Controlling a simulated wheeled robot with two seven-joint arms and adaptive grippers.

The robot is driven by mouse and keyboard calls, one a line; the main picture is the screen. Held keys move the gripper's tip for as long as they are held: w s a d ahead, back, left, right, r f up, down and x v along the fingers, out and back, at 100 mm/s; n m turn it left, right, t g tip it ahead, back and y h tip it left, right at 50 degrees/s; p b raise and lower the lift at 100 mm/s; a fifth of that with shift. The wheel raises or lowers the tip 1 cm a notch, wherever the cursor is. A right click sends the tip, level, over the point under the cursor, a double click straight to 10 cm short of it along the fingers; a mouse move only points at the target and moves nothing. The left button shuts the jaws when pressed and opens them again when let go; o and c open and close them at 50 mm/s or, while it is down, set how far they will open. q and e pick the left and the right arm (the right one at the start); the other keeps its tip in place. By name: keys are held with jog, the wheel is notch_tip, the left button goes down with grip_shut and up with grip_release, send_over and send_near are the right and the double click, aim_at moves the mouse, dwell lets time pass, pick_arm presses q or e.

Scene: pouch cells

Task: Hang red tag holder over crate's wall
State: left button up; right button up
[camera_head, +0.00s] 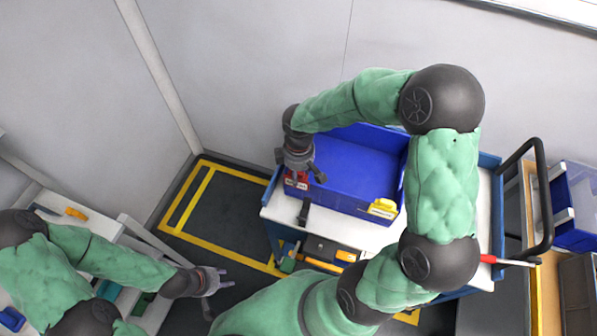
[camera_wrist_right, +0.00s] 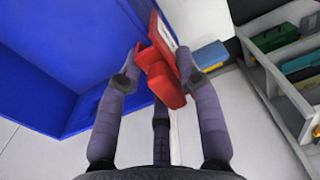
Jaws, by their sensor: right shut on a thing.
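The red tag holder (camera_wrist_right: 163,72) with a white card is pinched between the fingers of my right gripper (camera_wrist_right: 160,75). In the head view the holder (camera_head: 297,181) shows under my right gripper (camera_head: 299,172), at the front-left corner of the blue crate (camera_head: 340,202). In the right wrist view the crate's blue wall (camera_wrist_right: 75,98) is just left of the holder. Whether the holder touches or straddles the wall is hidden by the fingers. My left gripper (camera_head: 222,281) is empty, fingers apart, over the floor away from the crate.
The crate stands on a white-topped cart (camera_head: 283,205). A yellow tag holder (camera_head: 383,208) sits at the crate's front wall towards the right. A black item (camera_head: 304,211) lies before the crate. A red-handled screwdriver (camera_head: 505,261) lies at the cart's right. My right arm spans over the cart.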

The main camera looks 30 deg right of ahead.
jog(key=shift+f+b, duration=0.4)
jog(key=shift+f, duration=0.25)
jog(key=o, duration=1)
jog(key=shift+r, duration=0.1)
notch_tip(320, 180, up, 12)
jog(key=shift+f, duration=0.1)
